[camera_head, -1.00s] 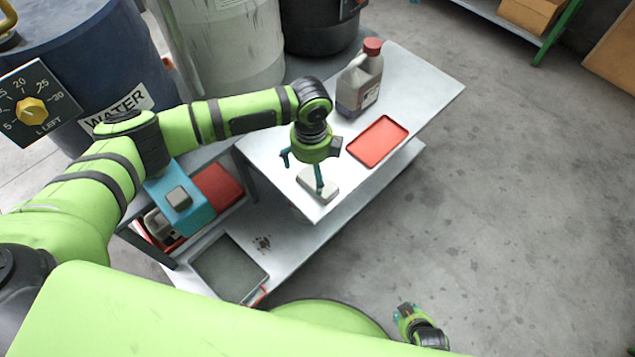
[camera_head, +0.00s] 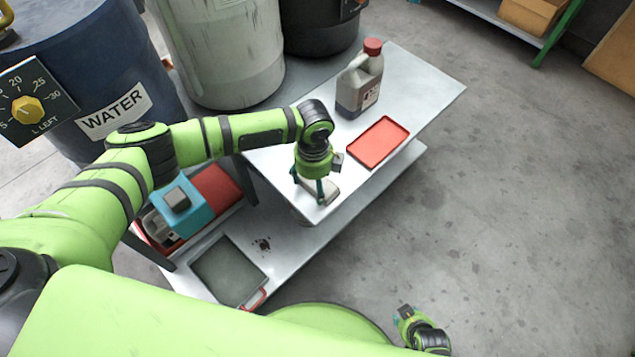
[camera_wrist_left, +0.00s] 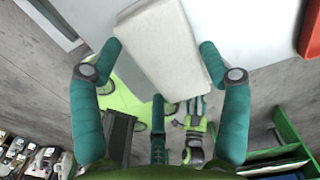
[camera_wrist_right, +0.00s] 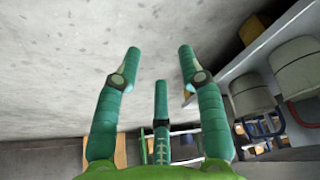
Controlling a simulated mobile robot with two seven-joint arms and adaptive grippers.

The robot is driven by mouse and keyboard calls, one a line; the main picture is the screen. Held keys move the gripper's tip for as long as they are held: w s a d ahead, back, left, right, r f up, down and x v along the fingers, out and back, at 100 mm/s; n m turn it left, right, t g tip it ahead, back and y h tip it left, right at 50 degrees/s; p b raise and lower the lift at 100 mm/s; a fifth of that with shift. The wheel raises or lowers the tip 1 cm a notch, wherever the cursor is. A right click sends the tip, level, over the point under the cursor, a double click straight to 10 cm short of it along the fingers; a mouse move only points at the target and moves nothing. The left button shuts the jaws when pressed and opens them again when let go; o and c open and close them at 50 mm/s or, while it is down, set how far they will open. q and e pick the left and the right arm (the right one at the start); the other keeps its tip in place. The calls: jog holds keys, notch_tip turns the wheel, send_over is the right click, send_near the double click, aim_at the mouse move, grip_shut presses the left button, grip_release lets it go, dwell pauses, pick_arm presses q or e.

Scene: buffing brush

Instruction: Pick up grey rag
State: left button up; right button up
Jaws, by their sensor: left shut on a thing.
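The grey rag (camera_head: 329,189) is a pale, folded, block-like pad at the near corner of the white table top (camera_head: 420,90). My left gripper (camera_head: 309,186) points down over it with its fingers around it. In the left wrist view the rag (camera_wrist_left: 160,50) lies between the teal fingertips, and the gripper is shut on it. I cannot tell whether the rag is clear of the table. My right gripper (camera_head: 403,314) is low at the bottom of the head view, far from the rag. In the right wrist view its fingers (camera_wrist_right: 155,62) are apart and empty.
A red tray (camera_head: 378,142) and a jug with a red cap (camera_head: 361,80) stand farther back on the table. A lower shelf holds a dark tray (camera_head: 228,270) and a blue box (camera_head: 182,208). Barrels (camera_head: 232,55) stand behind. The floor on the right is clear.

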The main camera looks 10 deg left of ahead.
aim_at(314, 184)
pick_arm(q)
jog(key=shift+s, duration=0.1)
notch_tip(314, 184, up, 5)
jog(key=shift+f+p, duration=0.2)
jog(key=shift+p, duration=0.4)
jog(key=s+d+r+p, duration=0.2)
jog(key=s+d+r, duration=0.4)
jog(key=s, duration=0.3)
jog(key=shift+d+r, duration=0.15)
jog(key=shift+d, duration=0.35)
pick_arm(e)
jog(key=shift+w+d+r+t, duration=0.1)
jog(key=shift+w+d+t, duration=0.2)
jog(key=shift+d+t, duration=0.3)
pick_arm(q)
jog(key=shift+s, duration=0.1)
pick_arm(e)
jog(key=shift+a, duration=0.1)
